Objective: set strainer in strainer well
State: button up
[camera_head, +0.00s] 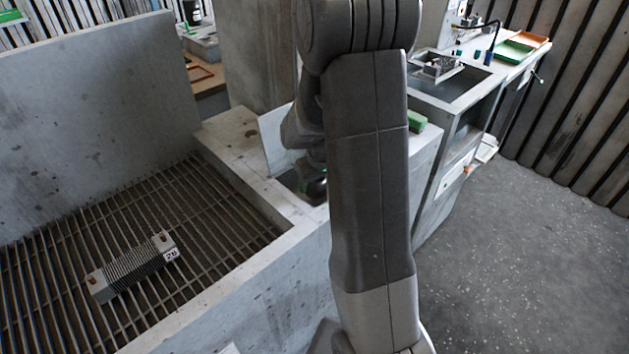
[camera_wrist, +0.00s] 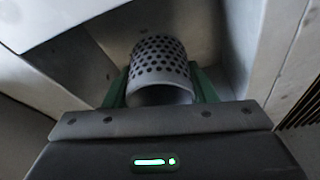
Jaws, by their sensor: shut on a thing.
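In the wrist view, the strainer (camera_wrist: 160,60) is a grey perforated cylinder with a plain open rim. My gripper (camera_wrist: 161,84) is shut on it, with a green finger on either side. Pale walls stand around the strainer, and I cannot tell whether it touches them. In the head view, my gripper (camera_head: 313,186) is low over a dark recess in the concrete ledge (camera_head: 232,138). The strainer is hidden there behind my arm and gripper. I cannot make out the strainer well itself clearly in either view.
A pale upright panel (camera_head: 274,140) stands beside the recess. A barred grate (camera_head: 190,215) at left carries a finned block (camera_head: 130,270) with a tag. A green block (camera_head: 416,121) lies on the ledge behind my arm. A counter with a basin (camera_head: 455,86) and trays stands farther right. Floor at right is clear.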

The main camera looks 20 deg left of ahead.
jog(key=shift+f, duration=0.3)
dwell(0.4)
jog(key=shift+f+b, duration=1.05)
jog(key=shift+f, duration=0.15)
dwell(0.4)
jog(key=o, duration=1.1)
jog(key=v, duration=1.3)
jog(key=shift+s+d+r, duration=0.15)
jog(key=shift+r, duration=0.2)
jog(key=shift+f, duration=0.1)
